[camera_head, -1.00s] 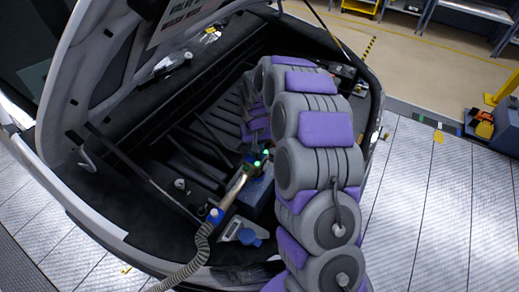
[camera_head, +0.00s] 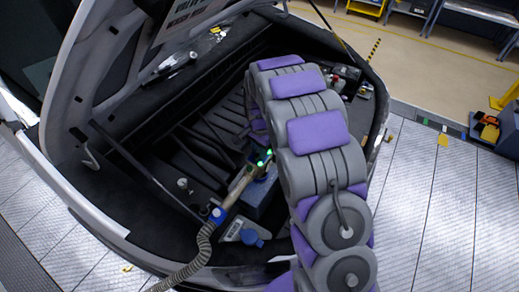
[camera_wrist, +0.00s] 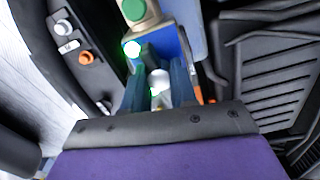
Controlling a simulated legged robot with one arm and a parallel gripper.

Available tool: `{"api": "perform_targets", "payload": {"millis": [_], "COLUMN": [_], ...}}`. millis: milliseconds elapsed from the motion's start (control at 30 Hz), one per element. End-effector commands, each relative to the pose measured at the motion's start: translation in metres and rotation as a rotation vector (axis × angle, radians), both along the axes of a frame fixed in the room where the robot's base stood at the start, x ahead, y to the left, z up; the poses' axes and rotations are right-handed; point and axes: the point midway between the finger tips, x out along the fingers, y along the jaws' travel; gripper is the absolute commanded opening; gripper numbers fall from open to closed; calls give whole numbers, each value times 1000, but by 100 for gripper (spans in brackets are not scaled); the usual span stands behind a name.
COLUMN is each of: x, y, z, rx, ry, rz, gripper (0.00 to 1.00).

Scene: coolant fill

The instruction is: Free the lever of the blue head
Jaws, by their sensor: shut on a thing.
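The blue head (camera_wrist: 168,42) is just beyond my fingers in the wrist view, with a green light glowing on its left side. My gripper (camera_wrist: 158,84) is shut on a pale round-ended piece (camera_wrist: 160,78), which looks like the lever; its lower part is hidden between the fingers. A tan fill tube (camera_wrist: 146,16) with a green spot runs into the head from the top. In the head view the tan tube (camera_head: 240,186) joins a blue collar (camera_head: 217,215) on a grey ribbed hose (camera_head: 203,243). My arm hides the gripper's tips there.
All this lies inside the open car compartment, under a raised lid (camera_head: 95,90). A blue cap (camera_head: 251,237) sits near the front rim. A black panel with a white cap (camera_wrist: 63,27) and an orange cap (camera_wrist: 87,58) is left of my gripper. Ribbed black trim (camera_wrist: 275,75) is at right.

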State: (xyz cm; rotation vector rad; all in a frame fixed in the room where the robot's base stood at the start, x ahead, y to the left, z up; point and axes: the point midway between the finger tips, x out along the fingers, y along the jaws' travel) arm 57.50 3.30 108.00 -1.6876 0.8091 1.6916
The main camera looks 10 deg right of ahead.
Motion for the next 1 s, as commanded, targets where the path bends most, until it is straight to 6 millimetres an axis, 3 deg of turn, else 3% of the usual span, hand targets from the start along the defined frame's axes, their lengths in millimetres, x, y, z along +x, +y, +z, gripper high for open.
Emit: {"api": "perform_targets", "payload": {"millis": [767, 800, 1000], "x": [2, 2, 1], "y": [0, 0, 0], "z": [2, 2, 1], "rx": [1, 0, 1], "ry": [-9, -9, -6], "rz": [-107, -107, -106], "gripper": [0, 28, 48]}}
